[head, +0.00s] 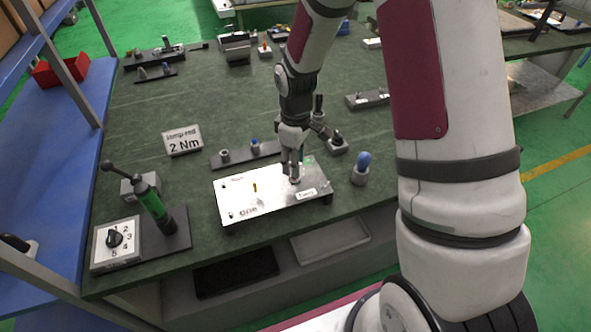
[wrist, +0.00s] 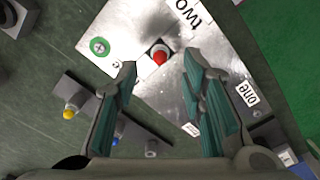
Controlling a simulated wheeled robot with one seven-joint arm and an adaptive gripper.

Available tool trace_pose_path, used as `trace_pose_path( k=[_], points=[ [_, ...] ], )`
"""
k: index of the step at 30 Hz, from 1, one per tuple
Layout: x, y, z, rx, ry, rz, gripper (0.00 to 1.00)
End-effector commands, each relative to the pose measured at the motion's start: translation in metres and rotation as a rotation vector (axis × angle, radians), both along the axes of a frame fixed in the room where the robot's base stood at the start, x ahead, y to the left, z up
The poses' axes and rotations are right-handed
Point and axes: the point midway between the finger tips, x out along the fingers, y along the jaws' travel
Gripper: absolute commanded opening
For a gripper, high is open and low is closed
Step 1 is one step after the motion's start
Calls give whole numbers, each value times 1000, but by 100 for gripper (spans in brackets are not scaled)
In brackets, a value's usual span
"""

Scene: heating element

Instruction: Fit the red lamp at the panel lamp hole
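The red lamp (wrist: 160,58) shows as a round red cap in the wrist view. It stands at a dark-edged square spot on the shiny panel (wrist: 140,22), near the "two" label. I cannot tell how deep it sits. My gripper (wrist: 160,63) is open, with a green-padded finger on each side of the lamp and a clear gap to each. In the head view my gripper (head: 292,176) points down at the right part of the panel (head: 225,194) and hides the lamp there.
A strip with small parts (head: 236,158) lies behind the panel. A blue-topped part (head: 361,165) stands to its right. A green-handled tool (head: 153,203) and dial box (head: 116,243) stand left, below a "2 Nm" sign (head: 183,141). The table is clear at middle left.

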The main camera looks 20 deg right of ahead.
Motion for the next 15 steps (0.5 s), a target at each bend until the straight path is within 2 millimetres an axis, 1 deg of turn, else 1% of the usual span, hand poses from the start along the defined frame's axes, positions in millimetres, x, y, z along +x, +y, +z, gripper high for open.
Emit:
trace_pose_path(
  k=[1, 3, 7, 12, 15],
  points=[
    [1, -1, 13, 0, -6, -1, 37],
    [1, 0, 27, 0, -4, -1, 37],
    [1, 0, 49, 0, -4, -1, 37],
    [0, 0, 67, -1, -2, -1, 37],
    [0, 0, 71, 0, 0, -1, 37]
  ],
)
